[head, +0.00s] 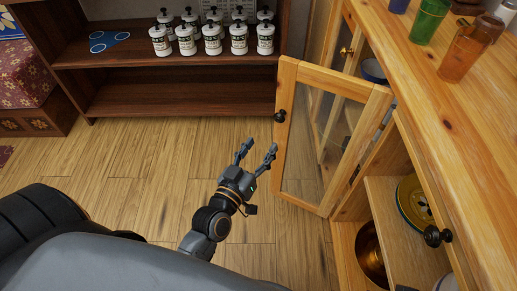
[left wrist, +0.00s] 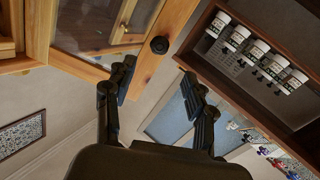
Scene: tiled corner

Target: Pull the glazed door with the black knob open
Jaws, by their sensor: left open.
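The glazed wooden door (head: 335,79) stands swung out from the cabinet, with a gap behind it. Its black knob (head: 280,116) is on the stile at the free edge. My left gripper (head: 258,148) is open and empty, a little below and left of the knob in the head view, with its fingers pointing up toward the door's edge. In the left wrist view the door (left wrist: 178,20) fills the upper left, and the black knob (left wrist: 160,45) shows just beyond the gap between the open fingertips (left wrist: 157,77). The gripper looks apart from knob and door. My right gripper is not in view.
The wooden cabinet top (head: 430,70) carries a green cup (head: 428,20) and an orange cup (head: 468,50). Another black knob (head: 433,236) is lower right; a brass knob (head: 346,51) is behind the door. A dark shelf (head: 180,95) holds several white bottles. The floor (head: 150,160) left of the door is clear.

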